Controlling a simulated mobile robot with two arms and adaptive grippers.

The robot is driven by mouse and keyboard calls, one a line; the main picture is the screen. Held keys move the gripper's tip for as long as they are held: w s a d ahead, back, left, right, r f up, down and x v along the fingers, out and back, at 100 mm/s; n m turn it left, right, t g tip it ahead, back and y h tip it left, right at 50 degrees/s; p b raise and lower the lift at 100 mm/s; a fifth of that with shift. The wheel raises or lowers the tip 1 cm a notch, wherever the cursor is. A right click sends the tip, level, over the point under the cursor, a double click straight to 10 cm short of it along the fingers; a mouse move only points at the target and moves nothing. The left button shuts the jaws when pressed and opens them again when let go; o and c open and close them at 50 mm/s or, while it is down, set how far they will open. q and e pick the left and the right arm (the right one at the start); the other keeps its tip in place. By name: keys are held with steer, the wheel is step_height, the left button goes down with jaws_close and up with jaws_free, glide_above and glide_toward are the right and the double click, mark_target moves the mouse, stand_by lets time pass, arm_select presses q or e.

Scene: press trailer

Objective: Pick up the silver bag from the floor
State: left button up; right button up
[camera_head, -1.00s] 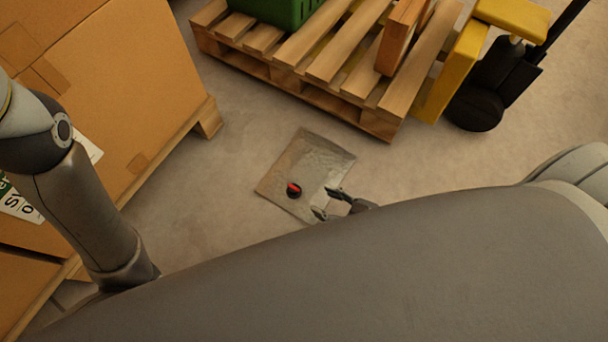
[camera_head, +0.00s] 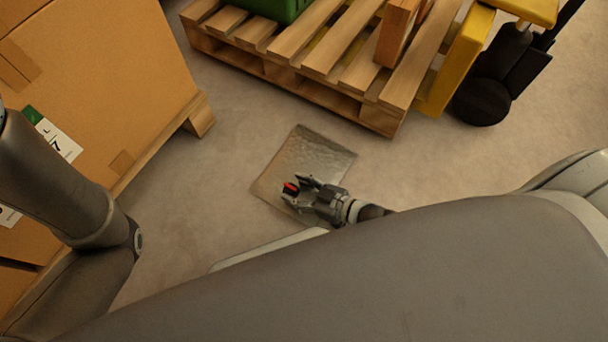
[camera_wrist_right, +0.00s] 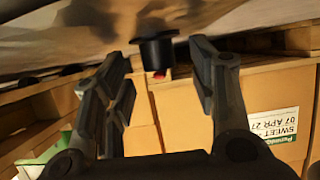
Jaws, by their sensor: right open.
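The silver bag (camera_head: 312,155) lies flat on the floor in the middle of the head view. A small black spout with a red tip (camera_head: 290,188) stands on its near left part. My right gripper (camera_head: 293,190) is over the near part of the bag, open, with its fingertips on either side of the spout. In the right wrist view the bag (camera_wrist_right: 90,30) fills the top, and the black spout (camera_wrist_right: 155,52) shows between the two open fingers (camera_wrist_right: 160,80). I cannot tell whether the fingers touch it. My left arm shows at the left; its gripper is out of view.
A wooden pallet (camera_head: 300,46) with a green crate (camera_head: 268,8) stands behind the bag. A yellow and black pallet truck (camera_head: 490,75) is at the back right. Large cardboard boxes (camera_head: 105,75) on a pallet stand at the left. Floor around the bag is clear.

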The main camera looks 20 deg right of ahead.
steer(key=shift+w+a+f, duration=0.1)
steer(key=shift+w+a, duration=0.1)
steer(key=shift+w, duration=0.1)
steer(key=c, duration=1)
